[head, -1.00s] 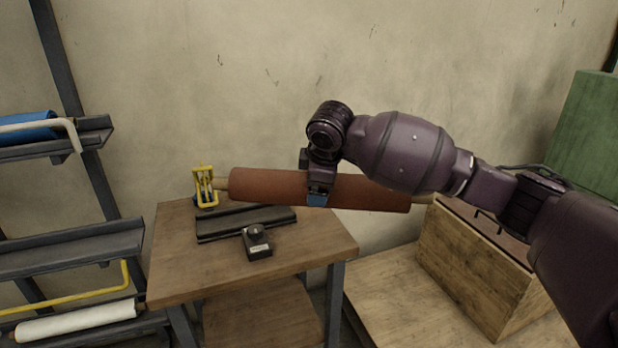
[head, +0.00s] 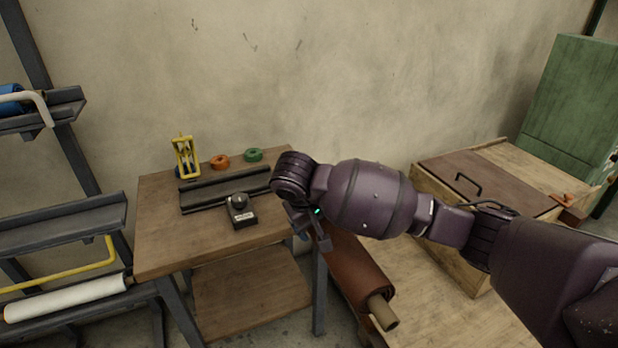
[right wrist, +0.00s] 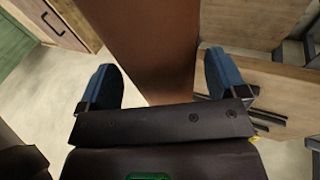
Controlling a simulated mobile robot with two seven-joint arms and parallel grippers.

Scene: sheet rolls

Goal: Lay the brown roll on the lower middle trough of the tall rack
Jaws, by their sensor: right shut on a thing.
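The brown roll (head: 358,272) hangs in my right gripper (head: 312,236), past the right edge of the small table. Its near end, with a tan core, points toward me and down; its far end is hidden behind my arm. In the right wrist view the roll (right wrist: 145,45) passes between the blue fingertips of the gripper (right wrist: 164,80). The tall rack (head: 62,150) stands at the left, partly cut off. Its middle visible trough (head: 65,222) looks empty. A blue roll (head: 12,100) is on the level above and a white roll (head: 65,298) below. My left gripper is out of view.
The small table (head: 160,235) holds a dark cradle (head: 225,190), a black device (head: 241,210), a yellow stand (head: 186,158), and orange (head: 220,161) and green rings (head: 253,154). A wooden crate (head: 440,215) and green cabinet (head: 575,105) stand right. A yellow bar (head: 70,278) fronts the rack.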

